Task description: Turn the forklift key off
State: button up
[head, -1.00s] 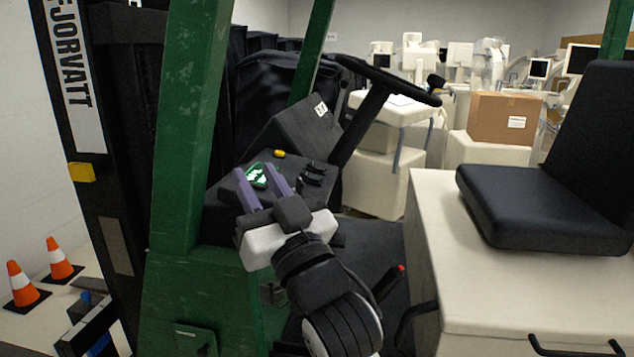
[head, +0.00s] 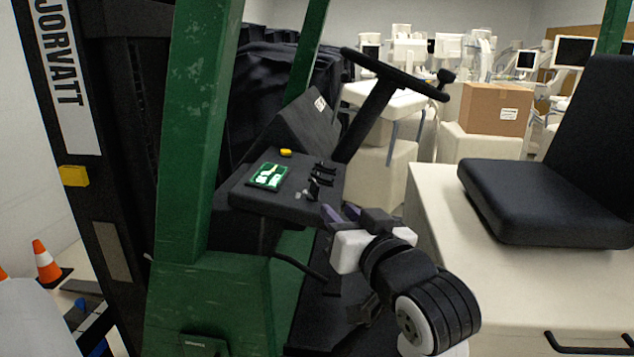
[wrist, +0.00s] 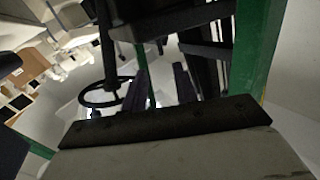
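The forklift's black dashboard (head: 250,196) is in the head view, left of centre. Near its right front edge is a small pale, silvery piece (head: 300,195), beside a dark upright piece (head: 314,188). This may be the key and its switch, but it is too small to tell which way it is turned. My gripper (head: 340,212) is just right of and below that corner, its purple fingers apart and nothing seen between them. The wrist view shows the fingers, too, but no clear key.
A green and white panel (head: 268,176), a yellow button (head: 286,153) and black levers (head: 324,168) are on the dashboard. The steering wheel (head: 395,75) rises behind. A green post (head: 195,120) stands left, the black seat (head: 540,200) right. Floor space between dashboard and seat base is narrow.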

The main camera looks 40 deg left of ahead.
aim_at(318, 191)
jog(key=p+x, duration=0.2)
jog(key=x, duration=0.9)
jog(key=shift+a, duration=0.2)
jog(key=shift+c, duration=0.4)
grip_shut()
